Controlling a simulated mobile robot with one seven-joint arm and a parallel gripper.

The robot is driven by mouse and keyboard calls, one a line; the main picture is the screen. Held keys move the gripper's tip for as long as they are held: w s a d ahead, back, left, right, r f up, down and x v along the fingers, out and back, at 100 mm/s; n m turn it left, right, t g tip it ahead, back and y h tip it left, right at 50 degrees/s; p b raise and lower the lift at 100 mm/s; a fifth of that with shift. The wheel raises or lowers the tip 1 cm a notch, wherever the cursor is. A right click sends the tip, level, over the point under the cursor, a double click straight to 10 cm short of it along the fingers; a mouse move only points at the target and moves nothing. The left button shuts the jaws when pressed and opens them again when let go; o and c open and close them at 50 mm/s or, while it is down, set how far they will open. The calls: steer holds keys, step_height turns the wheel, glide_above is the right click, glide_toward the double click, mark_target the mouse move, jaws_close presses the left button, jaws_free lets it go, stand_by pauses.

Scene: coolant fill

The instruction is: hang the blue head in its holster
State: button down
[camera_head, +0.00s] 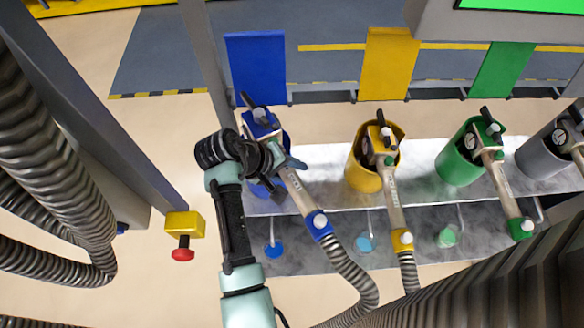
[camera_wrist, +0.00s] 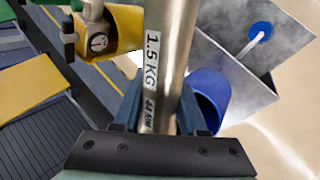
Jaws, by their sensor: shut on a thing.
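The blue head (camera_head: 298,190) is a metal tube with a blue front block and a blue collar, from which a ribbed hose runs down. My gripper (camera_head: 284,168) is shut across its tube. In the wrist view the tube of the blue head (camera_wrist: 170,45), marked 1.5 KG, stands between the fingers of my gripper (camera_wrist: 158,112). The blue holster (camera_head: 262,189) is a round cup, mostly hidden behind the head and my arm. In the wrist view the blue holster (camera_wrist: 208,92) shows its opening right of the tube. Whether the head's front touches the cup is hidden.
A yellow head (camera_head: 391,190) and a green head (camera_head: 498,175) hang in their own cups to the right, with a grey one (camera_head: 560,140) beyond. A yellow box with a red button (camera_head: 183,254) stands left of my arm. Hoses hang at the left.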

steer(key=shift+w, duration=0.1)
steer(key=shift+f, duration=0.1)
steer(key=shift+f+b, duration=1.85)
steer(key=shift+f, duration=1)
steer(key=shift+f+b, duration=0.85)
steer(key=shift+f, duration=1.05)
stand_by(0.9)
steer(key=shift+c, duration=1.9)
jaws_free()
steer(key=b+v, duration=0.2)
steer(key=v, duration=1.1)
steer(key=shift+b, duration=0.3)
